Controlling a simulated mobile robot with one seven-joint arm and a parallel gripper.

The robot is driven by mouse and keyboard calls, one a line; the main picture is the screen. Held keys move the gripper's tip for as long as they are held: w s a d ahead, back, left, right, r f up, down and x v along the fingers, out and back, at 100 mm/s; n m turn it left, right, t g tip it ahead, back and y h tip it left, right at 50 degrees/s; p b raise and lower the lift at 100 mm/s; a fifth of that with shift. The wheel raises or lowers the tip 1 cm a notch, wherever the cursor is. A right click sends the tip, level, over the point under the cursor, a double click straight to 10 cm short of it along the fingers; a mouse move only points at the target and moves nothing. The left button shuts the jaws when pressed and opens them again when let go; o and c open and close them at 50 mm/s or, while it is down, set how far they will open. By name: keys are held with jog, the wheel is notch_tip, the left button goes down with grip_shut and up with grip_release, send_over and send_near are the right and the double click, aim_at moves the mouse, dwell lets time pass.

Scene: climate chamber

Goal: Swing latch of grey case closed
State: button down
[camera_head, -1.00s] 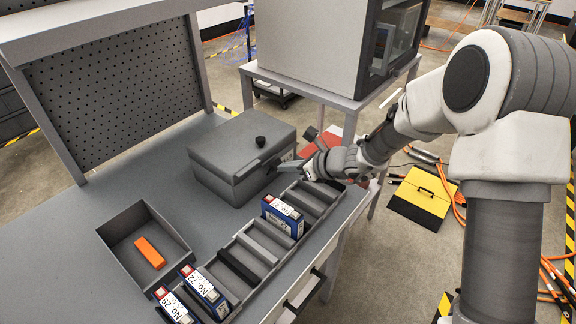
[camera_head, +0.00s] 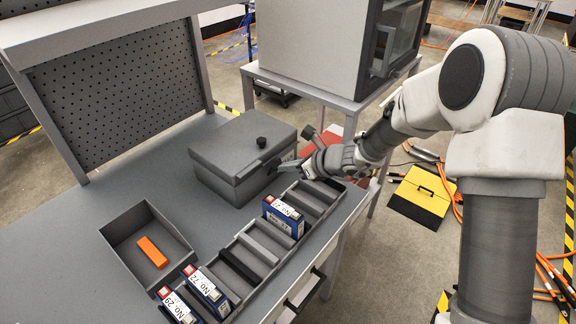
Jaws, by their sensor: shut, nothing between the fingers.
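The grey case (camera_head: 232,150) stands on the bench with its lid down and a round black knob (camera_head: 261,142) on top. Its latch (camera_head: 272,166) is a small dark piece on the front right side, partly hidden by my gripper. My gripper (camera_head: 277,172) is shut and empty, its tips pointing left at the case's front beside the latch. Whether the tips touch the latch, and the latch's exact angle, I cannot tell at this size.
A slotted rack (camera_head: 262,238) with several labelled blue boxes runs along the bench front, below my gripper. An open grey bin (camera_head: 117,238) holds an orange block (camera_head: 152,252). A pegboard (camera_head: 120,85) stands behind. A large cabinet (camera_head: 312,45) is at the back right.

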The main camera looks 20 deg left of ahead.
jog(key=shift+r, duration=0.1)
dwell(0.7)
jog(key=shift+r+p, duration=0.65)
jog(key=shift+r, duration=0.1)
jog(key=shift+f, duration=0.1)
